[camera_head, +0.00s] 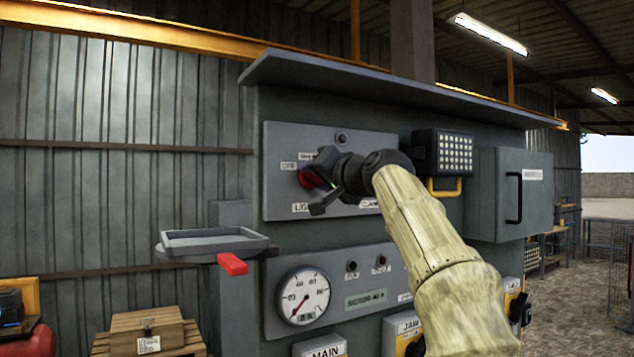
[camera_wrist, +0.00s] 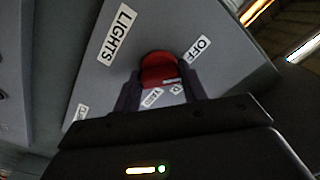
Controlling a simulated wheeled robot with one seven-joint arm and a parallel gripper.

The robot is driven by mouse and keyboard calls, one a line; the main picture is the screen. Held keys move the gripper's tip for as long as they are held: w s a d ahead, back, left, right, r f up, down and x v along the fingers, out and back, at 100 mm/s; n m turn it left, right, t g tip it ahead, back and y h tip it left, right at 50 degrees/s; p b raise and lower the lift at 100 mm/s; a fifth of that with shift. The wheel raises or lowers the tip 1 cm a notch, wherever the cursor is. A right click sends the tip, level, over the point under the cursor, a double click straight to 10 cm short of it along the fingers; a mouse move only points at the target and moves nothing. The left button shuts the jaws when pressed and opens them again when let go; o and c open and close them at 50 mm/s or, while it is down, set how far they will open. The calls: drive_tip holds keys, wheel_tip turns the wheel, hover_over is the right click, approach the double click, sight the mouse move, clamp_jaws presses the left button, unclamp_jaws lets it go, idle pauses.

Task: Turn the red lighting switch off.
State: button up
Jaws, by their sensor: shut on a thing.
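The red lighting switch (camera_head: 312,178) is on the upper grey panel (camera_head: 284,142) of the control cabinet, with an "OFF" label to its upper left and a lights label below. My gripper (camera_head: 318,187) is at the switch, and its jaws are shut on it. In the wrist view the red knob (camera_wrist: 160,70) sits between the two dark fingers (camera_wrist: 160,92), with the "LIGHTS" label at upper left and "OFF" at upper right. My gripper and wrist hide part of the knob and panel, so the switch's exact setting is hard to tell.
A black lamp box (camera_head: 442,153) and a door with a handle (camera_head: 510,195) are right of my wrist. A tray (camera_head: 212,243) with a red lever (camera_head: 232,264) juts out at left. A gauge (camera_head: 303,296) sits below. A hood (camera_head: 400,88) overhangs the panel.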

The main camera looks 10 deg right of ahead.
drive_tip(key=shift+w+f+n, duration=0.1)
drive_tip(key=shift+f+n, duration=0.15)
drive_tip(key=shift+n, duration=0.85)
drive_tip(key=o, duration=1)
drive_tip(key=shift+r, duration=0.1)
drive_tip(key=shift+s+b, duration=0.25)
drive_tip(key=shift+b, duration=0.05)
drive_tip(key=b+v, duration=0.7)
drive_tip(key=v, duration=1)
drive_tip(key=shift+r, duration=0.1)
